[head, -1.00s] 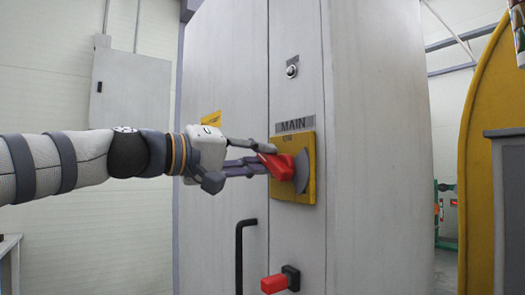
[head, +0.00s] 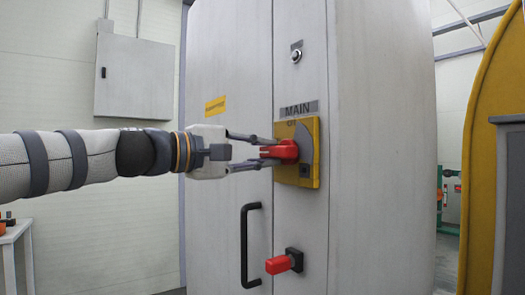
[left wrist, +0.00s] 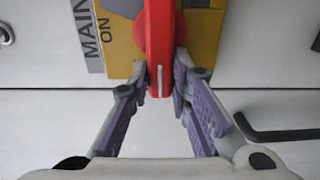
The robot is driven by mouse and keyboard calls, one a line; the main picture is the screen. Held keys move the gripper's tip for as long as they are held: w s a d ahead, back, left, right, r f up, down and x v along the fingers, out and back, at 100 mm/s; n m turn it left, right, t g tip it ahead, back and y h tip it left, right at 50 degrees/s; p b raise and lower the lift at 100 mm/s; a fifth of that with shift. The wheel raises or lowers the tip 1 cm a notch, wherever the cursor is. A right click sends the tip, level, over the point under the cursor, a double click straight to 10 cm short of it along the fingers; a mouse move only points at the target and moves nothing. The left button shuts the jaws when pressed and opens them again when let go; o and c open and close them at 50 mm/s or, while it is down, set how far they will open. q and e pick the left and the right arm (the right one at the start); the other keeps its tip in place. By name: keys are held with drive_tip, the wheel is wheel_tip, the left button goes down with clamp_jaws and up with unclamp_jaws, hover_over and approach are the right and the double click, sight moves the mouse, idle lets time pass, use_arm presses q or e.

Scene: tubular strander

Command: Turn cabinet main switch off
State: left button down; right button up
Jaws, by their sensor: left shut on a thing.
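The main switch has a red handle (head: 284,151) on a yellow plate (head: 312,177) on the cabinet front, below a MAIN label (head: 299,109). The handle lies about level, its end pointing left toward my gripper. My left gripper (head: 266,151) comes in from the left and is shut on the handle's end. In the left wrist view, the red handle (left wrist: 159,40) runs between the two purple-padded fingers (left wrist: 160,88), and the word ON shows beside it on the yellow plate (left wrist: 118,35). My right gripper is in neither view.
A black door handle (head: 245,245) and a second red switch (head: 279,264) sit lower on the cabinet. A key lock (head: 295,56) is above the label. A grey wall box (head: 132,75) is behind my arm. A yellow curved machine part (head: 480,130) stands at right.

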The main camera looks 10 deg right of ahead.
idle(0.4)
use_arm(q)
drive_tip(key=c, duration=1.5)
unclamp_jaws()
drive_tip(key=v, duration=1.2)
